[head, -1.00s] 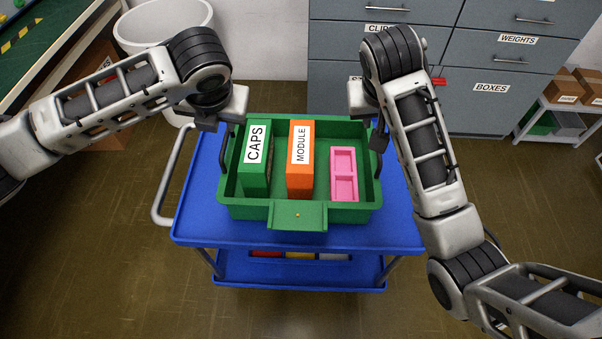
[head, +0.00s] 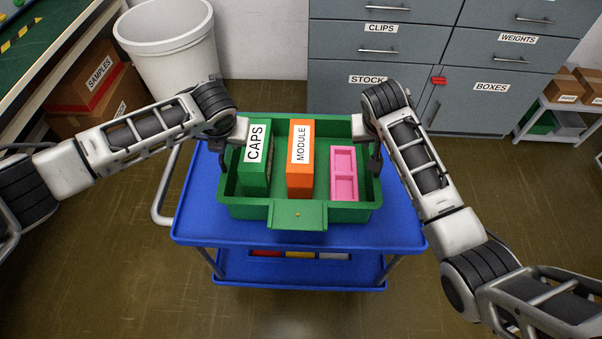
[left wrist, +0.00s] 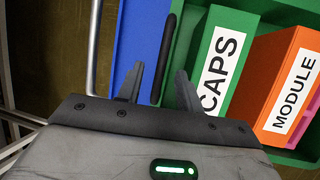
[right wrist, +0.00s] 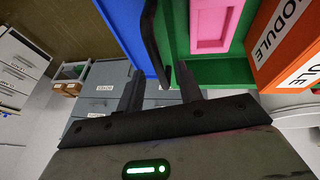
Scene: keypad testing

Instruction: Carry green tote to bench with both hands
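The green tote (head: 240,209) sits on the blue cart (head: 195,215). It holds a green CAPS box (head: 256,172), an orange MODULE box (head: 300,178) and a pink two-cell tray (head: 343,175). My left gripper (left wrist: 155,80) is open, with its fingers on either side of the tote's dark left handle (left wrist: 167,55). My right gripper (right wrist: 160,85) is open, with its fingers on either side of the dark right handle (right wrist: 153,45). In the head view both grippers are low at the tote's side walls. I cannot tell whether the fingers touch the handles.
A green-topped bench (head: 70,35) stands at the far left, with cardboard boxes (head: 95,85) under it. A white bin (head: 165,45) stands behind the cart. Grey cabinets (head: 375,75) line the back. Floor right of the cart (head: 530,190) is clear.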

